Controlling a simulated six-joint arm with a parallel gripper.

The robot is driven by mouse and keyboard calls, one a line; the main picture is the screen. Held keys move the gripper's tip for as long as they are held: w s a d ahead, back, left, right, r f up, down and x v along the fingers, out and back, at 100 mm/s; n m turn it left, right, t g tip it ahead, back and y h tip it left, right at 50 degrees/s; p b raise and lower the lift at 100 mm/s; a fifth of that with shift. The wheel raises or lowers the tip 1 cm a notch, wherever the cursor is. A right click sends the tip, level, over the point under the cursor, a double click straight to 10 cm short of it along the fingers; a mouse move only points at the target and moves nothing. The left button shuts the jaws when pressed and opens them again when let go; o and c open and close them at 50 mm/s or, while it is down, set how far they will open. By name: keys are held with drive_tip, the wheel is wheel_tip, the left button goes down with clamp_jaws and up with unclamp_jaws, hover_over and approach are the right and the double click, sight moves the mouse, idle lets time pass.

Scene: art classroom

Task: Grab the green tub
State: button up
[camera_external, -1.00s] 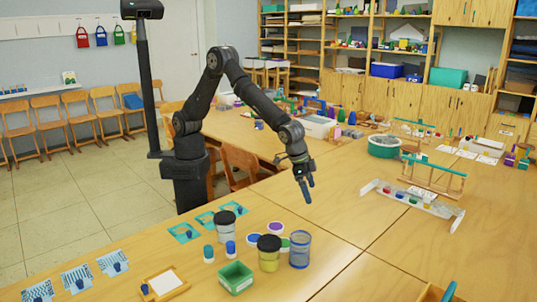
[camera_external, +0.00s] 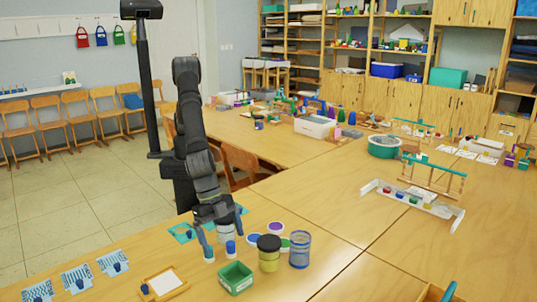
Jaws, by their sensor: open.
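The green tub (camera_external: 236,279) is a small open box standing on the front table, near the bottom middle of the external view. My gripper (camera_external: 222,251) is just behind it, pointing down, with its blue-grey fingers spread apart. The left finger comes down beside a small bottle with a white base, and the right finger is near a blue-topped bottle (camera_external: 230,249). The gripper looks apart from the tub and holds nothing that I can make out. A clear jar with a dark lid is partly hidden behind the gripper.
A yellow jar with a black lid (camera_external: 268,254) and a blue mesh cup (camera_external: 300,250) stand right of the tub. Round coloured lids lie behind them. A wooden frame with white paper (camera_external: 165,282) lies to the left. The table right of the cup is mostly clear.

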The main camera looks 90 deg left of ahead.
sight(235, 273)
drive_tip(key=x, duration=1.2)
drive_tip(key=shift+w, duration=0.15)
drive_tip(key=shift+r, duration=0.1)
drive_tip(key=c, duration=1.1)
